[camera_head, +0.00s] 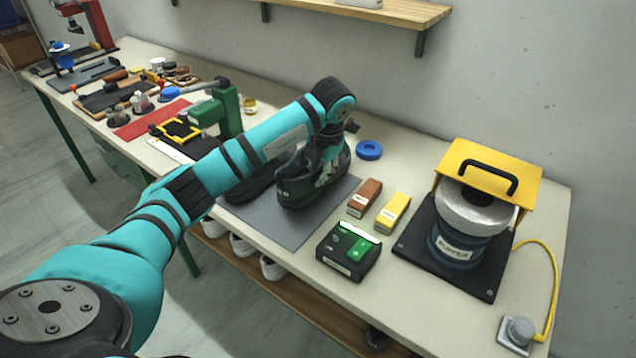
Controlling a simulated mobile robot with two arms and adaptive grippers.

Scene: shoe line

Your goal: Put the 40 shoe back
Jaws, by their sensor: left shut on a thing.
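A dark, nearly black shoe (296,195) is over the right part of the grey mat (290,228) on the bench. My left arm reaches in from the left, and my left gripper (325,160) points down at the shoe and is shut on it. The fingertips are mostly hidden by the shoe. I cannot tell whether the sole touches the mat. A second dark shape (248,186), possibly another shoe, lies on the mat behind my arm. No size number is readable on either. My right gripper is out of view.
A brown box (365,198), a yellow box (393,212), and a black device with a green top (349,250) stand right of the mat. A yellow-hooded machine (485,190) is further right. White shoes (242,246) sit on the shelf below.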

